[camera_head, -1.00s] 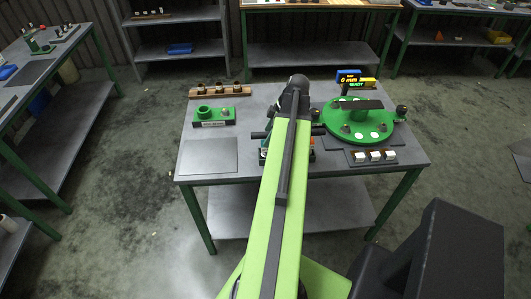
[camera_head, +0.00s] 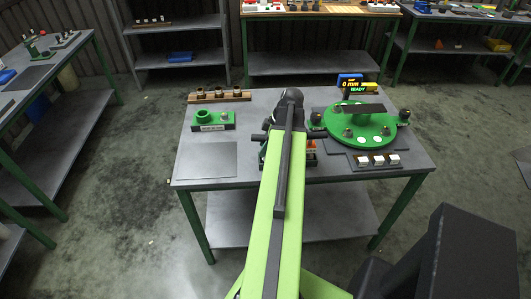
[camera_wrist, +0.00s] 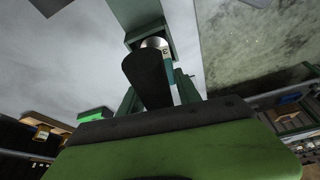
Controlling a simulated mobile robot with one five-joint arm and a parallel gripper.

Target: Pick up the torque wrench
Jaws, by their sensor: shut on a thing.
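My gripper (camera_wrist: 157,85) is seen close up in the wrist view, shut around a dark, rounded handle (camera_wrist: 148,78) that looks like the torque wrench's. A silver round end and a teal part show just behind the handle. In the head view my arm reaches over the middle of the table and hides the gripper's fingertips and most of what it holds. A dark bar (camera_head: 258,137) sticks out to the left of my arm, by a small holder with teal and orange parts (camera_head: 310,147); whether the bar belongs to the wrench I cannot tell.
A green round fixture (camera_head: 345,140) stands right of my arm, with a READY display (camera_head: 357,86) behind it. White-topped blocks (camera_head: 377,160) sit in front. A green block (camera_head: 205,120) and a wooden rack (camera_head: 222,96) are at the left. The front-left mat (camera_head: 208,159) is bare.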

